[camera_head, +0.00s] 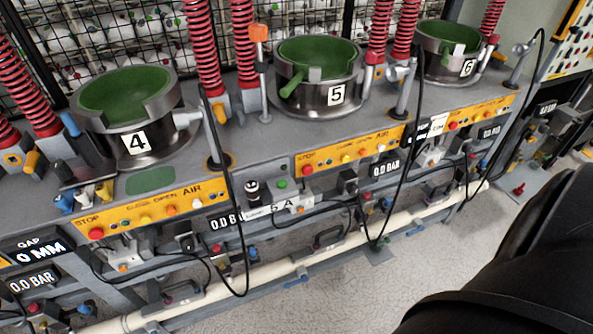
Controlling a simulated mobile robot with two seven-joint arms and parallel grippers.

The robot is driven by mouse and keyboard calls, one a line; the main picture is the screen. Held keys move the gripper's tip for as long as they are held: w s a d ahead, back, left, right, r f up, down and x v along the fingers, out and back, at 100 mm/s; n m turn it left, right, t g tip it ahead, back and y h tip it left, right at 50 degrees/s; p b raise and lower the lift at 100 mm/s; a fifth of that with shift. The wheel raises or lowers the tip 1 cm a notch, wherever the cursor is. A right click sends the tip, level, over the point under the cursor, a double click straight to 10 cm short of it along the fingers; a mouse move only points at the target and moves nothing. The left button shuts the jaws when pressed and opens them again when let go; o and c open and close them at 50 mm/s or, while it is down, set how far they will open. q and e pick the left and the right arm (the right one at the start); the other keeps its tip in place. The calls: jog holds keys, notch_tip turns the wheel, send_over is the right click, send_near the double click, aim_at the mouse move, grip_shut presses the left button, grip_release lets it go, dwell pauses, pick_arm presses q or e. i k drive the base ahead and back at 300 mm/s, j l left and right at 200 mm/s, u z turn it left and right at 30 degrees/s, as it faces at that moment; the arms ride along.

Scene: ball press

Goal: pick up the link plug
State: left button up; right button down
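I cannot tell for certain which thing is the link plug. Black cables hang in loops from the press bench, one ending near a black connector block (347,181) below station 5. A small black and silver cylindrical part (252,189) stands on a grey box marked "5 A" (285,206), left of a green button (282,184). Neither of my grippers shows in the head view. A large dark shape fills the lower right corner and hides the floor there.
The grey bench (235,150) carries green-lined pots numbered 4 (137,142), 5 (337,95) and 6 (467,68). Red springs (203,45) rise beside them. A cream pipe (340,252) runs low along the front. Speckled floor (350,295) is open before it.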

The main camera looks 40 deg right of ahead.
aim_at(251, 187)
jog(key=z, duration=0.75)
